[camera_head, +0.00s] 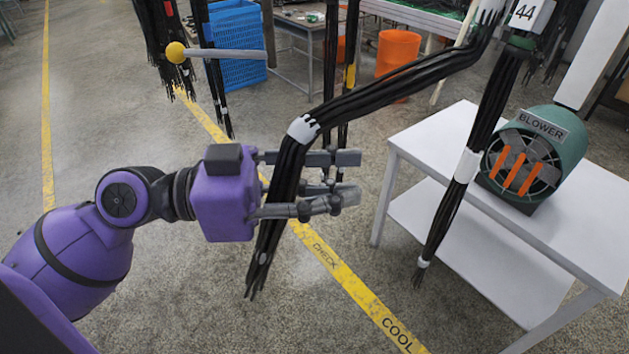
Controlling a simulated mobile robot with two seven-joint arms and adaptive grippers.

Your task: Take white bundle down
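A bundle of black hoses with a white band (303,129) runs from the upper right, near a white tag marked 44 (525,14), down to the left and bends at the band. Its lower end hangs free above the floor. My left gripper (348,178) is around this bundle just below the band, one finger above the other, and the hoses pass between them, pulled sideways. Another length of black hoses with a white band (467,166) hangs nearly straight below the tag; whether both are one bundle is unclear. My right gripper is not in view.
A white table (436,140) with a green blower (540,155) stands at the right, close to the hanging hoses. A yellow-ended peg (176,53) and other hoses hang at the top. A blue crate (237,45) and an orange bucket (398,53) are behind. The left floor is clear.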

